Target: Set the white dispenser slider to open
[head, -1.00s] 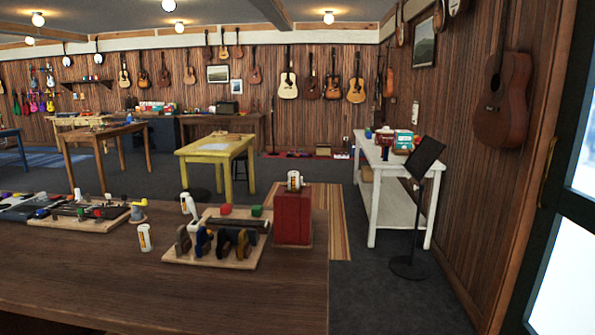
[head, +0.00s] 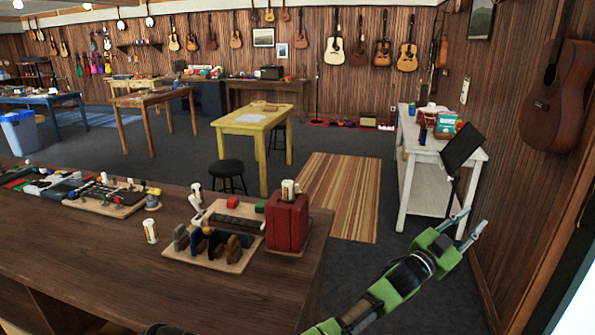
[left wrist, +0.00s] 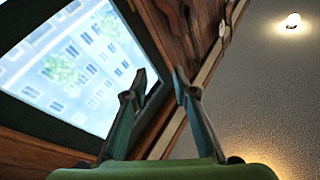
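Several white things stand on the brown table. A small white cylinder with an orange label (head: 151,230) stands near its middle. A similar white and orange one (head: 288,190) sits in the top of a red block (head: 287,222). A white curved piece (head: 196,205) stands behind a wooden board. I cannot tell which is the dispenser, and no slider can be made out. My left gripper (head: 477,218), green with grey fingers, is open and empty, right of the table and far from these. Its fingers (left wrist: 160,78) also show apart in the left wrist view. My right gripper is not in view.
The brown table (head: 100,265) fills the lower left. The board (head: 215,258) carries several dark shapes beside the red block. A black music stand (head: 462,148) and a white side table (head: 408,185) stand beyond my gripper. Grey floor is free right of the table.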

